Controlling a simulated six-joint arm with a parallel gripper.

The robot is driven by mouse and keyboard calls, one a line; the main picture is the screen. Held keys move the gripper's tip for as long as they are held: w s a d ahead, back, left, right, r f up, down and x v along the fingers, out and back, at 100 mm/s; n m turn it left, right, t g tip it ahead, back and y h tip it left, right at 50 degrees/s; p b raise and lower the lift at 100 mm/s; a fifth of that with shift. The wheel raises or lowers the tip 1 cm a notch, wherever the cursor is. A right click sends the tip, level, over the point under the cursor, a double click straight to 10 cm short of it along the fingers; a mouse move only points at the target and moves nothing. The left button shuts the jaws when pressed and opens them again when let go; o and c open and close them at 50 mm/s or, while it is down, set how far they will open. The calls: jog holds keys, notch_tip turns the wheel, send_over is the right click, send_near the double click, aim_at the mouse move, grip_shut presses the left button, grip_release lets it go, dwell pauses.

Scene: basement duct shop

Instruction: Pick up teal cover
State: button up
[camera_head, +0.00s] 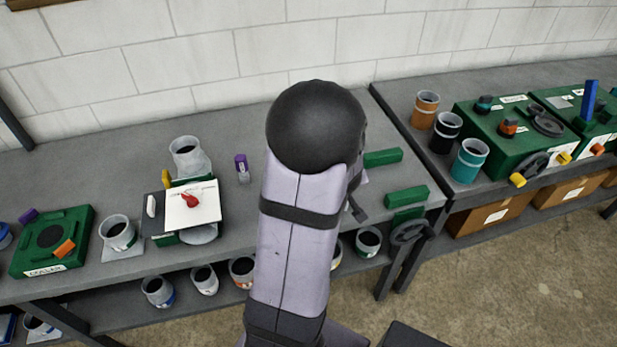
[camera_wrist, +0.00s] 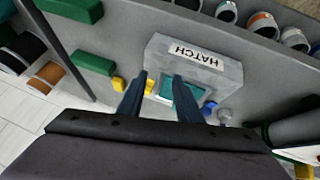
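The right finger overlaps the teal piece in the picture, and part of the piece lies between the fingers. I cannot tell whether the fingers touch it. In the head view my arm hides the gripper, the box and the cover.
Yellow pieces (camera_wrist: 118,84) are left of the box. Green blocks (camera_head: 383,158) lie on the bench (camera_head: 90,155) right of my arm. A white panel with a red knob (camera_head: 192,205) stands left. A teal cup (camera_head: 469,160) and green boxes (camera_head: 506,140) are on the right bench.

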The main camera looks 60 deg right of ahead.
jog(key=w+r+t, duration=0.1)
jog(key=w, duration=0.1)
jog(key=w+r+t, duration=0.1)
jog(key=w, duration=0.1)
jog(key=w+t, duration=0.1)
jog(key=w, duration=0.1)
jog(key=shift+w+a+r, duration=0.1)
jog(key=shift+a+r, duration=0.1)
jog(key=shift+r, duration=0.2)
jog(key=shift+m, duration=0.4)
jog(key=shift+w+d+f, duration=0.3)
jog(key=shift+f, duration=0.2)
jog(key=shift+b+x, duration=0.45)
jog(key=shift+x, duration=2.55)
jog(key=shift+d+r, duration=0.1)
jog(key=shift+d, duration=0.05)
grip_shut()
